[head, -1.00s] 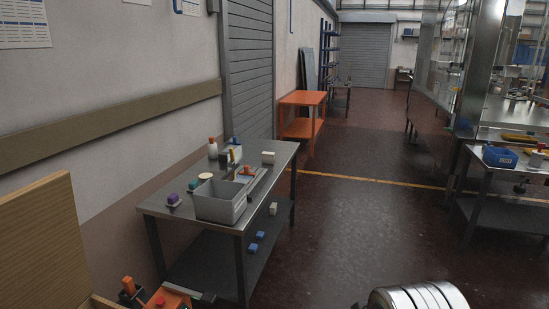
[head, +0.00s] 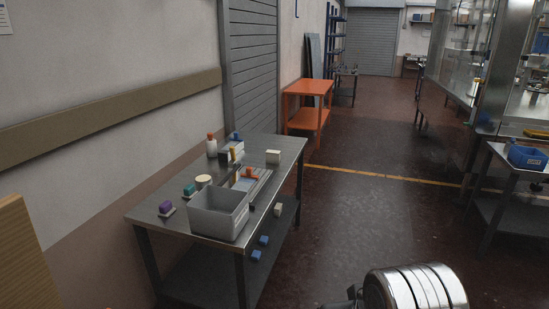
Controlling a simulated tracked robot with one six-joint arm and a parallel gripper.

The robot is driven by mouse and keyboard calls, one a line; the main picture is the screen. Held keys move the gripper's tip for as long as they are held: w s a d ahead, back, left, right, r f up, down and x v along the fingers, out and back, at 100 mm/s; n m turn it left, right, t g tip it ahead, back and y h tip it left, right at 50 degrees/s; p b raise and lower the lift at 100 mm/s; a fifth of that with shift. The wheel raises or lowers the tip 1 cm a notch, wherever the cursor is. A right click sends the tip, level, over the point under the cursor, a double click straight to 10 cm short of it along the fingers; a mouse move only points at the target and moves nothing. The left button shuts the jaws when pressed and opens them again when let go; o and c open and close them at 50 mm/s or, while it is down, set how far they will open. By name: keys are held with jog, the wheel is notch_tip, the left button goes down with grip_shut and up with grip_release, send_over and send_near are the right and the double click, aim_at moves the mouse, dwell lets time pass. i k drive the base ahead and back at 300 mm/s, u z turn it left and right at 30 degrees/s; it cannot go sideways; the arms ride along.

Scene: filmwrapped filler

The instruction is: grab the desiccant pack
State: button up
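No item can be surely told as the desiccant pack at this size. A small cream block (head: 273,157) sits on the far right part of the steel table (head: 160,228). A second cream block (head: 278,210) shows below the tabletop, by the lower shelf. A grey open bin (head: 219,214) stands at the table's front edge; its inside is mostly hidden. My gripper is not in view; only a metal part of my arm shows at the bottom right.
Around the bin are a purple item (head: 166,208), a green item (head: 190,189), a cream round item (head: 204,181) and a white bottle with an orange top (head: 211,145). Blue blocks (head: 264,240) lie on the lower shelf. An orange table (head: 307,88) stands beyond.

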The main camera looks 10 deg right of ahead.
aim_at(273, 157)
jog(key=z, duration=0.7)
jog(key=i, duration=3.15)
